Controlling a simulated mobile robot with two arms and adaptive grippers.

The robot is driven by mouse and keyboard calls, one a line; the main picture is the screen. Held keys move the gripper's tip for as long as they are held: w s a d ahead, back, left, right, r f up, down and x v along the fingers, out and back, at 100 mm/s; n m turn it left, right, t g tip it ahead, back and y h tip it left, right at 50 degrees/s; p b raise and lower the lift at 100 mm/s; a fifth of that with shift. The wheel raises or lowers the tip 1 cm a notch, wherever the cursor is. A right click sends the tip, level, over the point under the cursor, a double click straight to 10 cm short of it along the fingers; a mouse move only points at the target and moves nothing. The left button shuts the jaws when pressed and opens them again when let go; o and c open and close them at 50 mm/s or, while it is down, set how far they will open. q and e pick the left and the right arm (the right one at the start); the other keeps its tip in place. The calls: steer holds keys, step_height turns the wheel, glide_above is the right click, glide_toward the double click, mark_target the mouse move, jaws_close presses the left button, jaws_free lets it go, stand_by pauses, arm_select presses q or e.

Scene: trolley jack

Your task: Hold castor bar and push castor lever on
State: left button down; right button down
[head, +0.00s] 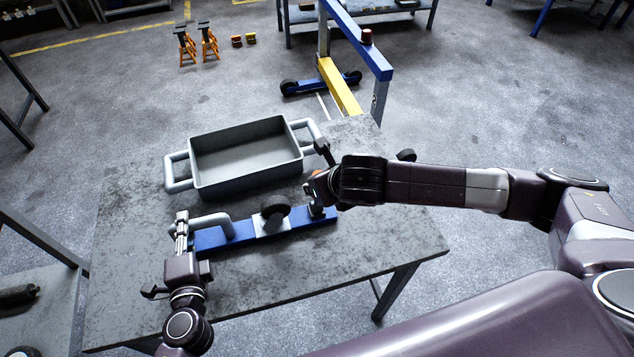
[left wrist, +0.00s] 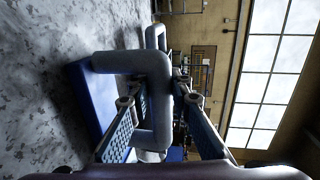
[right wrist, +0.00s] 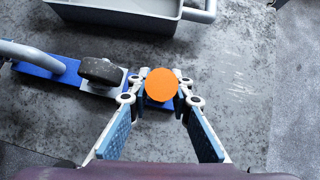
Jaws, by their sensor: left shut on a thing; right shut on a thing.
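The blue castor bar (head: 245,232) lies on the grey table, with a pale grey bent handle at its left end and a dark castor wheel (head: 274,212) near its middle. My left gripper (head: 182,225) is shut on the handle; the left wrist view shows the handle (left wrist: 153,112) between the fingers. My right gripper (head: 312,188) is at the bar's right end. In the right wrist view its fingertips close around an orange round piece (right wrist: 161,84), which looks like the castor lever's end. The rest of the lever is hidden beneath it.
A grey open tray (head: 197,177) with two side handles stands behind the bar on the table (head: 130,270). The table's front area is clear. A blue and yellow hoist (head: 340,90) and orange jack stands (head: 187,47) stand on the floor beyond.

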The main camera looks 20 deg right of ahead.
arm_select(q)
steer(key=shift+a+f, duration=0.1)
arm_select(e)
steer(key=shift+s+f, duration=0.15)
steer(key=shift+f, duration=0.05)
steer(key=c, duration=2.1)
jaws_free()
steer(key=o, duration=0.4)
steer(key=shift+d, duration=0.1)
steer(key=shift+c, duration=0.2)
steer(key=shift+r, duration=0.1)
steer(key=v, duration=1.2)
arm_select(q)
steer(key=c, duration=1.7)
jaws_free()
